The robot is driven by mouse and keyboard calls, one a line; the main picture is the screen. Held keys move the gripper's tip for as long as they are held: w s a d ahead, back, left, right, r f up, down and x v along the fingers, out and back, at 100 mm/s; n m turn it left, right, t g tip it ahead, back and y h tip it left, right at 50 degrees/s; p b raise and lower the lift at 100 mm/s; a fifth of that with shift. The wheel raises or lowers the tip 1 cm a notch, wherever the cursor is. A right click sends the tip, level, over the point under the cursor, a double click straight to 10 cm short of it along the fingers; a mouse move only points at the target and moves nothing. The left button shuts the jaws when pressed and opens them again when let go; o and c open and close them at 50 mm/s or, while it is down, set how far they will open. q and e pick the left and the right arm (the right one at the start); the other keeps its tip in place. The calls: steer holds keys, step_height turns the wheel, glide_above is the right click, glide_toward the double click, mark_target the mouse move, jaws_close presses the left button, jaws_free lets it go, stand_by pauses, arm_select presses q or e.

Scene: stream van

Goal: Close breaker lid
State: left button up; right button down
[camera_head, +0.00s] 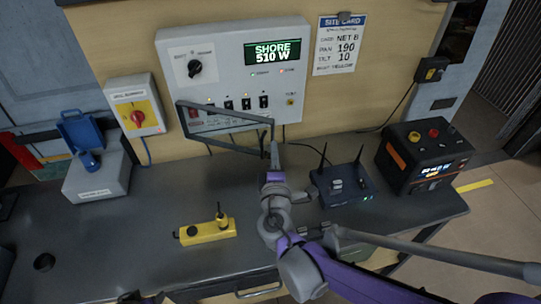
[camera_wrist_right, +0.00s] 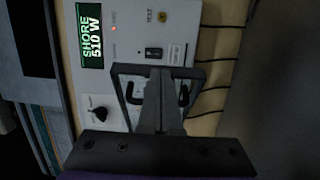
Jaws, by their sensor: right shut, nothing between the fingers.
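The breaker lid (camera_head: 225,116) is a clear pane in a dark frame on the lower front of the white power panel (camera_head: 228,50). It stands out at an angle from the panel, with the row of black breaker switches (camera_head: 246,103) showing behind and above its frame. In the right wrist view the lid frame (camera_wrist_right: 190,72) lies just beyond the fingertips. My right gripper (camera_head: 274,148) is shut and empty at the lid's right end; whether it touches the frame I cannot tell.
A black router (camera_head: 345,187) with antennas and a dark power box (camera_head: 425,155) stand right of my right arm. A yellow pendant (camera_head: 207,231) lies on the grey bench. A blue-lidded grey box (camera_head: 97,178) and a red rotary switch (camera_head: 137,113) are at left.

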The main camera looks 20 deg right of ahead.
arm_select(q)
steer(key=shift+w+d+r+p, duration=0.25)
steer(key=shift+w+r+p, duration=0.15)
steer(key=shift+r, duration=0.2)
steer(key=shift+w+d+r+p, duration=0.2)
steer(key=shift+w+r+p, duration=0.15)
steer(key=shift+r, duration=0.2)
arm_select(e)
steer(key=s+d+x, duration=0.1)
steer(key=d+x, duration=0.1)
steer(key=x, duration=1)
steer(key=shift+w+d, duration=0.25)
steer(key=shift+d, duration=0.25)
steer(key=shift+r, duration=0.1)
